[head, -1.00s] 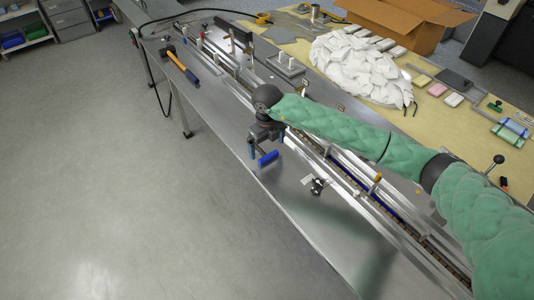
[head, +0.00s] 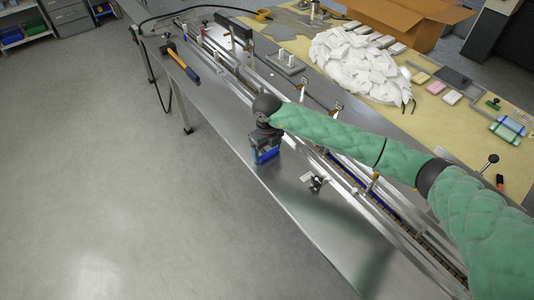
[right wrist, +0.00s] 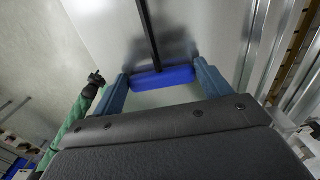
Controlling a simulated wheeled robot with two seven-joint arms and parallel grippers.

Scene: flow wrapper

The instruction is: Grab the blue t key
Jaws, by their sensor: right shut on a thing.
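The blue T key shows in the right wrist view as a blue bar handle (right wrist: 162,76) with a thin dark shaft running away from it. My right gripper (right wrist: 160,82) is shut on the blue handle, one finger at each end. In the head view the blue handle (head: 267,156) shows between the fingers of my right gripper (head: 265,153), low over the front part of the metal table. The shaft is hidden in the head view. My left gripper does not show in the head view.
A small black-and-silver clamp part (head: 316,184) lies on the metal table (head: 330,222) to the right. Metal rails (head: 352,187) run along the machine behind the gripper. A white bag pile (head: 352,60) sits on the tan table.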

